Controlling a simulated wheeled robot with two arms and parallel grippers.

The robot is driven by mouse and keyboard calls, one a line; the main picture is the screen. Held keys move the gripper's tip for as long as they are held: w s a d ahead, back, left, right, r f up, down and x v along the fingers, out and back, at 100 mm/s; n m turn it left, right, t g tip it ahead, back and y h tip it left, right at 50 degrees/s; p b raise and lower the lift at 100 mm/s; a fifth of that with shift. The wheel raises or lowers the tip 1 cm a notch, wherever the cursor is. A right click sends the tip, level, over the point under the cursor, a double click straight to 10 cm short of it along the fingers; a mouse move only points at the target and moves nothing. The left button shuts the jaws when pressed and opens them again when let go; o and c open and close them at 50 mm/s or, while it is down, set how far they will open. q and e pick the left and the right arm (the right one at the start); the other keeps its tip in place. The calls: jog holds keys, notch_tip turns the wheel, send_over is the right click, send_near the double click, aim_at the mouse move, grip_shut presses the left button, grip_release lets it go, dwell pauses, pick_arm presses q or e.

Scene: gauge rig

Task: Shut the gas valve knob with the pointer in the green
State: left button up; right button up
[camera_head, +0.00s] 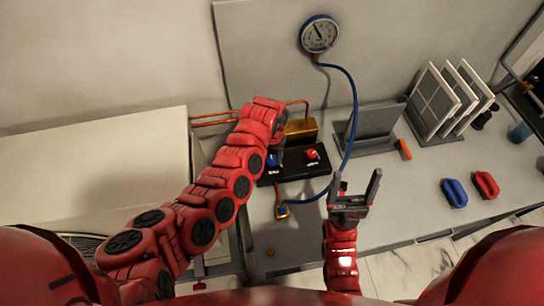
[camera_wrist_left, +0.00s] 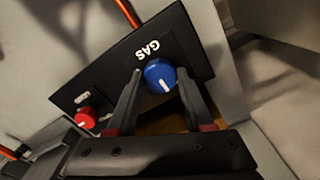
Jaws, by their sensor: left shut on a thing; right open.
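The blue gas knob (camera_wrist_left: 160,76) sits on a black panel (camera_wrist_left: 190,40) lettered GAS, with a white line on its face. My left gripper (camera_wrist_left: 158,84) has one finger on either side of it and is shut on it. In the head view my left arm covers most of the knob and that gripper. A round gauge (camera_head: 319,34) with a dark pointer is on the wall behind; its colour zones are too small to read. My right gripper (camera_head: 356,180) is open and empty above the bench, to the right of the panel.
A red knob (camera_head: 312,155) is on the same panel. A blue hose (camera_head: 354,105) curves from the gauge down to a fitting (camera_head: 283,211). Racked plates (camera_head: 440,100) stand at right. Blue (camera_head: 454,193) and red (camera_head: 487,185) objects lie at the bench's right.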

pick_arm(q)
grip_shut()
jog(key=shift+s+r+m+p, duration=0.1)
jog(key=shift+r+m+p, duration=0.15)
jog(key=shift+m+p, duration=0.7)
jog(key=shift+m, duration=0.85)
jog(key=shift+f+m+p, duration=0.25)
jog(key=shift+m+p, duration=0.1)
jog(key=shift+m, duration=0.65)
jog(key=o, duration=1.2)
grip_release()
